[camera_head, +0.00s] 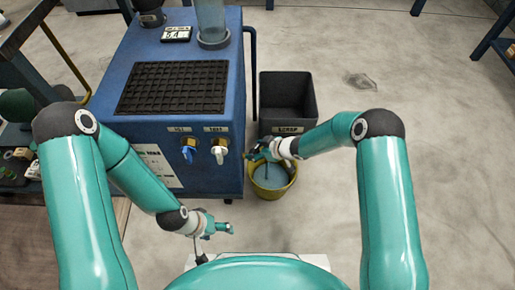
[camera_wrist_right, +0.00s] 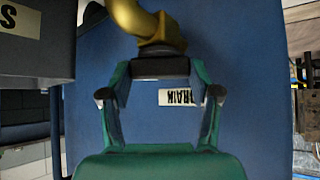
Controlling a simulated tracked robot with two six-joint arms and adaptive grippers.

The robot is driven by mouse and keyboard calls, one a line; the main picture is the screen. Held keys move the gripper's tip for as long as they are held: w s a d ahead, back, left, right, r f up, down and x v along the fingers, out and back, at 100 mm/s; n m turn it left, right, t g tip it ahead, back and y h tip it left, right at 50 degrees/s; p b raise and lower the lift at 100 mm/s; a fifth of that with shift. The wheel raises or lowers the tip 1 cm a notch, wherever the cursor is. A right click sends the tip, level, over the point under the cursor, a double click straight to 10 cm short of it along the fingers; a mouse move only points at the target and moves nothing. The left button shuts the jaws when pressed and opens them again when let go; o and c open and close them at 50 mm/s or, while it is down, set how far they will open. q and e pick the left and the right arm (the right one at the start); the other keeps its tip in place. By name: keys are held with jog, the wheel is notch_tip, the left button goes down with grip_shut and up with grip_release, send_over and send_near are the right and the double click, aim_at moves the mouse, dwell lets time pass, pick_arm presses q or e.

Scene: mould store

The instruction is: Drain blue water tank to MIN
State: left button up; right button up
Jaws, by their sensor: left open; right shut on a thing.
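The blue water tank (camera_head: 120,55) is a cabinet with a black grid on top. A clear upright tube (camera_head: 211,22) stands on it; no MIN mark is readable. In the right wrist view, a yellow drain pipe (camera_wrist_right: 134,14) ends in a dark knob (camera_wrist_right: 160,67) by an upside-down DRAIN label (camera_wrist_right: 178,97). My right gripper (camera_head: 258,152), also in the wrist view (camera_wrist_right: 158,75), is shut on the knob. A yellow bucket (camera_head: 273,190) holding water stands below that gripper. My left gripper (camera_head: 222,226) is open and empty, in front of the tank.
Blue-handled (camera_head: 188,152) and white-handled (camera_head: 219,152) valves sit on the tank's front. A dark scrap bin (camera_head: 298,95) stands beside the tank, behind the bucket. A wooden bench (camera_head: 60,230) with shelving is at the left. The floor on the right is mostly clear.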

jog(key=o, duration=1.1)
jog(key=shift+o, duration=0.2)
jog(key=v, duration=1.2)
